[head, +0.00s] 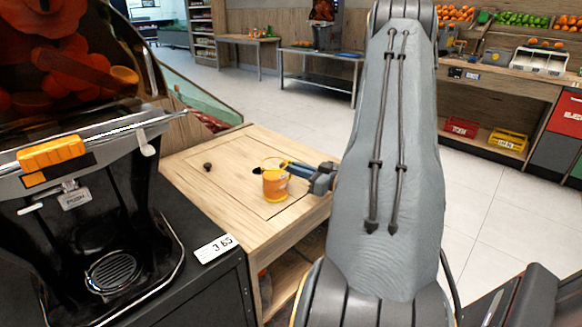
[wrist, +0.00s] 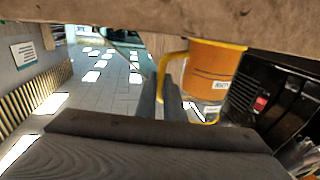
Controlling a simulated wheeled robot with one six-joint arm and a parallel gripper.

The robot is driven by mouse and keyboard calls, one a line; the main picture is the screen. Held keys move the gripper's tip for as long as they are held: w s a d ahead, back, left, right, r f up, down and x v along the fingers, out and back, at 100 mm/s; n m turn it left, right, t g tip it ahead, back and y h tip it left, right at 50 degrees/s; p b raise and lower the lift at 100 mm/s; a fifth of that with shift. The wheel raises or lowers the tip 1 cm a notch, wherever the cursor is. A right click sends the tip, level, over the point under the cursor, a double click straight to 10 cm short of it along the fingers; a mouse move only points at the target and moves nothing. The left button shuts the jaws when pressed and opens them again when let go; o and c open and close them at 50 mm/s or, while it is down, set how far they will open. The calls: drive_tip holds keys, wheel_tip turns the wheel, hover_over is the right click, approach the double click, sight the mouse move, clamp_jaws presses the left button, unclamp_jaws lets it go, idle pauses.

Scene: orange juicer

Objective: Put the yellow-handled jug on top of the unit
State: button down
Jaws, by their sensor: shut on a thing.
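The yellow-handled jug (head: 275,186) has a clear upper part and an orange lower part. In the head view it appears upright over the wooden top of the unit (head: 217,172). My gripper (head: 287,168) reaches it from the right and is shut on its handle. In the wrist view the two dark fingers (wrist: 163,98) are at the yellow handle, beside the orange body of the jug (wrist: 212,72). A wooden edge (wrist: 130,12) crosses the top of that view, close to the jug. I cannot tell whether the jug's base touches the wood.
A small dark knob (head: 208,166) sits on the wooden top, left of the jug. The black juicer (head: 110,225) stands at the left, with a price card (head: 216,248) beside it.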

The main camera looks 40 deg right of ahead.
drive_tip(key=c, duration=1.9)
unclamp_jaws()
drive_tip(key=shift+o, duration=0.2)
drive_tip(key=shift+r, duration=0.2)
drive_tip(key=v, duration=1.2)
drive_tip(key=shift+s, duration=0.1)
